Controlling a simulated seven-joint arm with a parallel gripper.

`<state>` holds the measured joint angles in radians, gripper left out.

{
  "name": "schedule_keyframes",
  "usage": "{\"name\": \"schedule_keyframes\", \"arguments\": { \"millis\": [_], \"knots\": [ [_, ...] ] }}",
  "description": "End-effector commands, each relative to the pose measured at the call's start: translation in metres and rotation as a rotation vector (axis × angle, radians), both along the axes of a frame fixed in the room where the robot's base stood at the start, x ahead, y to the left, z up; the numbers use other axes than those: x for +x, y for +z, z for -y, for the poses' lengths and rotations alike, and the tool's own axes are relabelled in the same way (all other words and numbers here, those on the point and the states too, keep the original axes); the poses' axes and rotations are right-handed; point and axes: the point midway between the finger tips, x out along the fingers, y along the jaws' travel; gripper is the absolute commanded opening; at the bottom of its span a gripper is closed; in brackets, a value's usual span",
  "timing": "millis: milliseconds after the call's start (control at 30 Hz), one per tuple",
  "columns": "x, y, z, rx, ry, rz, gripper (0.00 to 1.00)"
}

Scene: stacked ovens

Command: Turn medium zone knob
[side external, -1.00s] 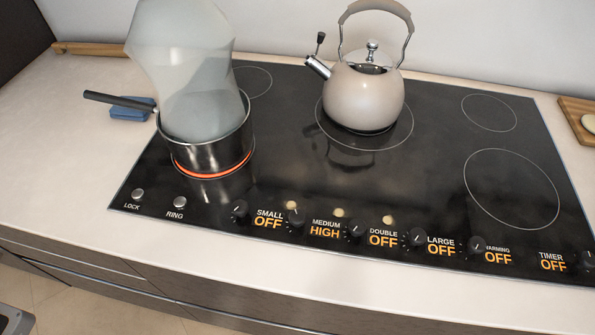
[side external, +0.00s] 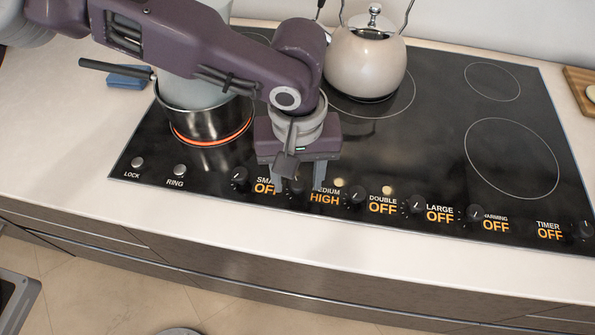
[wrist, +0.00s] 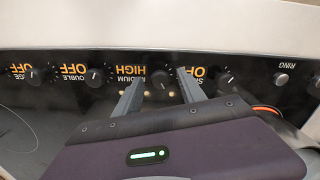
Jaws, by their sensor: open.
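The medium zone knob (wrist: 161,79) is a small black dial in the row on the cooktop's front edge. It sits beside the MEDIUM label, whose display (side external: 324,199) reads HIGH in orange. In the side view the knob (side external: 297,187) is partly covered by my gripper. My gripper (wrist: 160,76) is open and points down at the panel, with one finger on each side of this knob in the wrist view. I cannot tell whether the fingers touch it. Nothing is held.
The small zone knob (wrist: 224,80) and double zone knob (wrist: 96,77) sit close on either side. A pot (side external: 205,118) stands on a glowing ring at the left. A kettle (side external: 365,62) stands at the back. The right of the cooktop (side external: 430,110) is clear.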

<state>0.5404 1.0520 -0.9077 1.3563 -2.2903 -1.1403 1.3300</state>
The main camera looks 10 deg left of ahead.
Motion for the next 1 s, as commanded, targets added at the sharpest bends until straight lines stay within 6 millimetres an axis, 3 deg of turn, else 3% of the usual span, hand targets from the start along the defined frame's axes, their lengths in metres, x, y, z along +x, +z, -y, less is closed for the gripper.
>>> {"name": "schedule_keyframes", "arguments": {
  "millis": [167, 400, 767, 1000],
  "knots": [
    [0.0003, 0.0001, -0.0001, 0.0, 0.0, 0.001, 0.46],
    [0.0005, 0.0003, -0.0001, -0.001, 0.001, 0.001, 0.0],
    [0.0008, 0.0005, -0.0002, 0.0, 0.043, 0.002, 0.0],
    [0.001, 0.0005, -0.0002, 0.0, 0.195, 0.002, 0.0]
  ]
}}
